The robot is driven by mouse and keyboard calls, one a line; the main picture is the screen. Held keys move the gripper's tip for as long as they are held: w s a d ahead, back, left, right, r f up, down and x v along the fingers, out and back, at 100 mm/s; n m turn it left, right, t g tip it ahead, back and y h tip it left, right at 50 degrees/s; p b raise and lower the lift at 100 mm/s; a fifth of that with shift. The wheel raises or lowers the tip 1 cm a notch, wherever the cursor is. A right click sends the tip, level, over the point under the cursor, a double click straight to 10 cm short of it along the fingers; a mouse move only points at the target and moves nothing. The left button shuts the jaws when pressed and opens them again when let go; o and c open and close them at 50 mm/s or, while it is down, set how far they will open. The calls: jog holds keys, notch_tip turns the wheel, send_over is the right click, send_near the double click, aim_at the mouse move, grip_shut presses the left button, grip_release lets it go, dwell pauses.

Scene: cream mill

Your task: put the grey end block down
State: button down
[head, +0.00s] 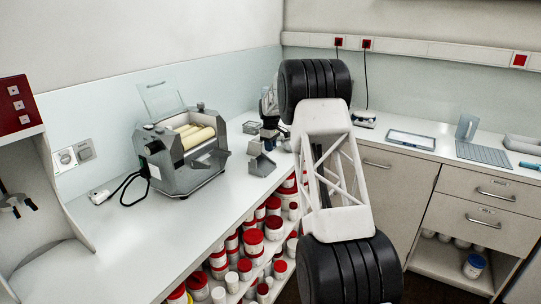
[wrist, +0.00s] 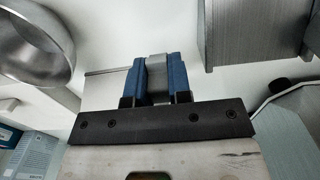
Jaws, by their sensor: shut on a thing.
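My gripper (wrist: 158,72) has blue fingers and is shut on the grey end block (wrist: 157,76), a small grey piece between the fingertips in the wrist view. In the head view my gripper (head: 266,138) is over the counter, to the right of the roller mill, partly hidden behind my arm. The mill (head: 185,165) is a grey machine with cream rollers (head: 192,136) and a clear raised plate at its back. Whether the block touches anything below cannot be told.
A grey angular part (head: 262,164) stands on the white counter (head: 225,196) right of the mill. A metal ring-like vessel (wrist: 60,62) and a grey box-like body (wrist: 255,35) flank my gripper in the wrist view. Red-lidded jars (head: 252,240) fill shelves below the counter.

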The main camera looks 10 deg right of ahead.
jog(key=shift+f, duration=0.3)
jog(key=shift+f, duration=1.9)
jog(key=shift+f, duration=0.1)
jog(key=c, duration=1.1)
grip_release()
jog(key=shift+o, duration=0.2)
notch_tip(320, 180, up, 12)
jog(key=shift+r, duration=0.1)
jog(key=shift+r, duration=0.1)
